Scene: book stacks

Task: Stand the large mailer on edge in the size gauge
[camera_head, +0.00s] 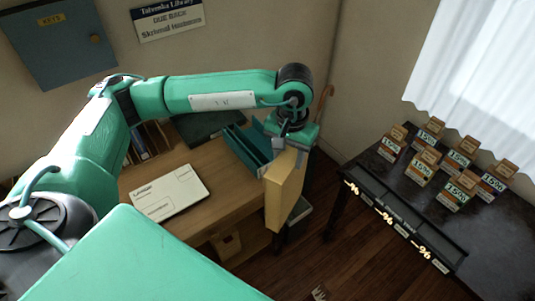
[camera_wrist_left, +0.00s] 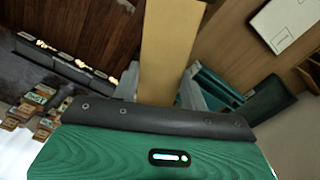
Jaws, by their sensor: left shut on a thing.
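My left gripper (camera_head: 290,146) is shut on the top end of a tan, flat mailer (camera_head: 285,190), which hangs upright on edge beyond the desk's right end. In the left wrist view the mailer (camera_wrist_left: 168,50) runs away from between the fingers (camera_wrist_left: 158,92). A teal slotted holder (camera_head: 247,147), which looks like the size gauge, stands on the desk just left of the gripper; it also shows in the left wrist view (camera_wrist_left: 215,88). The gripper partly hides its right end. The mailer is outside its slots. My right gripper is not in view.
A white printed sheet or card (camera_head: 168,193) lies on the wooden desk (camera_head: 225,190). Books (camera_head: 145,142) stand at the back left. A dark table (camera_head: 490,235) at right bears several price-tagged boxes (camera_head: 423,166). Floor (camera_head: 315,240) separates the two.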

